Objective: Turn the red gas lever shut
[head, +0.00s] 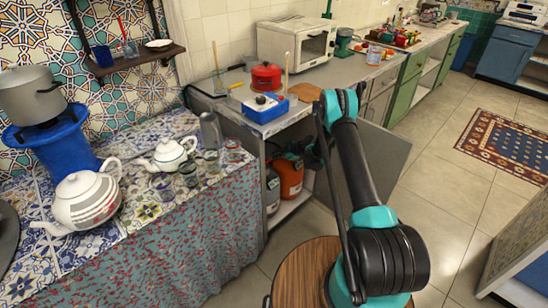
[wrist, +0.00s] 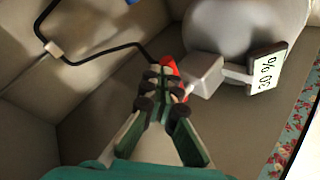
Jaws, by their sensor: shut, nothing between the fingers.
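The red gas lever (wrist: 169,65) shows in the wrist view just beyond my fingertips, partly hidden by them. It sits beside a grey valve block (wrist: 205,76) on a pale gas cylinder (wrist: 245,28). My gripper (wrist: 160,78) is shut and empty, its tips close to the lever; whether they touch it I cannot tell. In the head view my arm reaches into the open cabinet, where an orange cylinder (head: 290,178) and a grey cylinder (head: 272,192) stand. The lever and my fingertips cannot be made out there.
A tilted white sign (wrist: 270,68) with a percent figure sticks out right of the valve. A black hose (wrist: 98,46) runs at upper left. The cabinet's open door (head: 375,155) stands right of my arm. The counter (head: 305,92) lies above. A round wooden stool (head: 300,275) stands in front.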

